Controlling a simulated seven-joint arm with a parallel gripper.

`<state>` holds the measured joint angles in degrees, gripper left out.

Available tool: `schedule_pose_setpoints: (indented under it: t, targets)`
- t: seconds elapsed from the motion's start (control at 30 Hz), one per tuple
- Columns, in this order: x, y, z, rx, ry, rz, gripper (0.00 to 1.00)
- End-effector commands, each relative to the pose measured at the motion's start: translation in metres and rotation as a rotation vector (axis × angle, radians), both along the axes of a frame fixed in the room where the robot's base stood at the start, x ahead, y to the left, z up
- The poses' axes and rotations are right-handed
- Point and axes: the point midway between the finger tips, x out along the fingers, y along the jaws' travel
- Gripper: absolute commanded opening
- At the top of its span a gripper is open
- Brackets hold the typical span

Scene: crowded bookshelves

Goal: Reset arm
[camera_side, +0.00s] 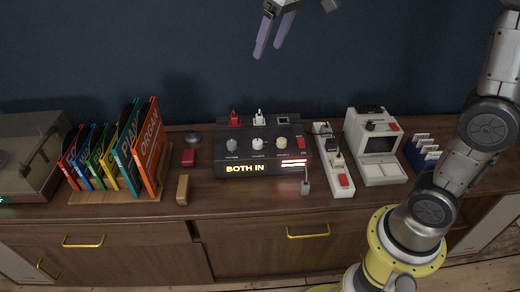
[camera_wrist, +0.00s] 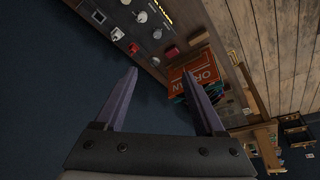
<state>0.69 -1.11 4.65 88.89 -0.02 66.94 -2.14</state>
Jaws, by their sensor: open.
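My gripper (camera_side: 274,36) shows at the top middle of the side view, raised high above the cabinet top and in front of the dark blue wall. Its two purple fingers point down and stand apart with nothing between them. In the wrist view my gripper (camera_wrist: 165,95) is also open and empty. My arm comes up on the right side of the side view, and its upper part runs out of the frame.
The wooden cabinet (camera_side: 245,208) carries a record player (camera_side: 30,155), a rack of colourful record sleeves (camera_side: 148,150), a black box reading "BOTH IN" (camera_side: 262,150), a power strip (camera_side: 340,178) and a small beige computer (camera_side: 378,148). The air around my gripper is clear.

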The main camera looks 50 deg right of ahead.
Motion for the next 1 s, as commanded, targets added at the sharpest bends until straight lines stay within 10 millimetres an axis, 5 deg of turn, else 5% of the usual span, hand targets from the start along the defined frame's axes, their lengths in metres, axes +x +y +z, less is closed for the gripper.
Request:
schedule_pose_setpoints:
  t: [0.27,0.5,0.77,1.0]
  targets:
    - [-0.119,0.003,0.006,0.003,-0.113,-0.003,0.72]
    - [-0.208,0.005,-0.045,0.009,-0.167,-0.008,0.72]
    - [-0.244,0.005,-0.103,0.013,-0.121,-0.017,0.72]
    - [-0.242,0.005,-0.106,0.015,-0.132,-0.022,0.72]
